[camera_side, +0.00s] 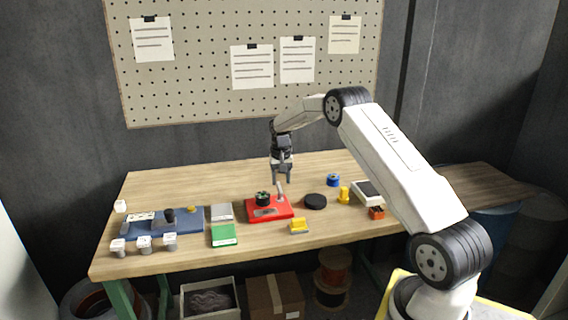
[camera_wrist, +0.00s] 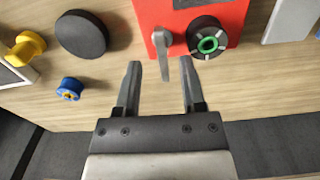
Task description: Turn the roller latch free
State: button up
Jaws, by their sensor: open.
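A red block (camera_side: 284,214) stands near the middle of the bench, also at the top of the wrist view (camera_wrist: 225,8). A grey lever (camera_side: 279,188) rises from it; in the wrist view the lever (camera_wrist: 166,44) points toward my gripper. A black round knob with a green centre (camera_side: 263,198) sits beside the lever, and also shows in the wrist view (camera_wrist: 207,38). I cannot tell for sure which part is the roller latch. My gripper (camera_side: 282,179) is open, pointing down above the lever. In the wrist view the lever's end appears between the fingertips (camera_wrist: 159,64); no contact is visible.
A black disc (camera_side: 315,201), a yellow part (camera_side: 344,195) and a blue spool (camera_side: 333,180) lie right of the block. A yellow-topped piece (camera_side: 299,225) stands in front. A green box (camera_side: 224,235) and a blue tray (camera_side: 190,222) are left. The bench behind is clear.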

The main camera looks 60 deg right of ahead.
aim_at(281, 191)
jog(key=shift+r, duration=1.6)
jog(key=shift+a, duration=0.1)
jog(key=shift+a+r, duration=0.1)
jog(key=shift+a, duration=0.1)
jog(key=s+a+r+n+t, duration=0.1)
jog(key=s+a+r+n, duration=0.3)
jog(key=a, duration=0.9)
jog(key=s+a+f+n+t, duration=0.1)
jog(key=s+a+n, duration=0.2)
jog(key=s+a, duration=0.65)
jog(key=s+a+n, duration=0.2)
jog(key=s+a, duration=0.6)
jog(key=a, duration=0.1)
jog(key=shift+s+a+f+n+t, duration=0.2)
jog(key=shift+f+n+t, duration=0.1)
jog(key=shift+f, duration=0.15)
